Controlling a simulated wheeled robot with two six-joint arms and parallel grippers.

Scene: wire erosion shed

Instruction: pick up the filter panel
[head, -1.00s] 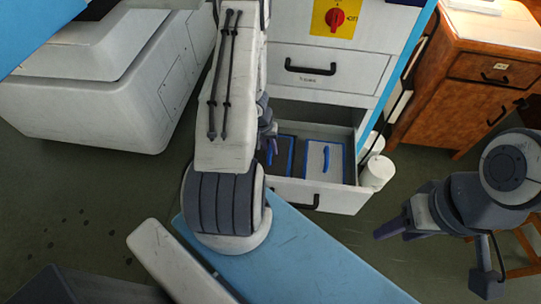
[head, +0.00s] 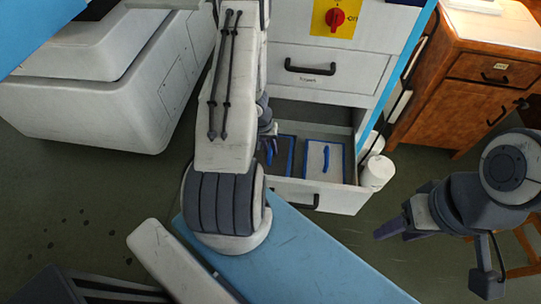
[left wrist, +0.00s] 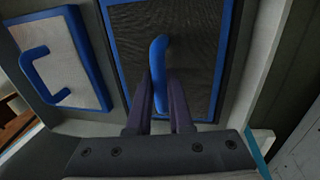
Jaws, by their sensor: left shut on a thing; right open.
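The filter panel, a dark mesh plate in a blue frame, lies in the open lower drawer (head: 332,196). In the left wrist view the filter panel (left wrist: 205,45) fills the middle, with its blue upright handle between my fingers. My left gripper (left wrist: 161,85) is shut on that handle. In the head view my left forearm hides much of the panel (head: 286,157), and the left fingers show only in part. My right gripper (head: 390,231) is open and empty, to the right of the drawer and away from it.
A lighter panel (head: 316,173) with a blue frame and handle lies beside the filter panel in the drawer; it also shows in the left wrist view (left wrist: 75,45). White rolls (head: 376,174) stand at the drawer's right. A wooden cabinet (head: 470,75) is at right.

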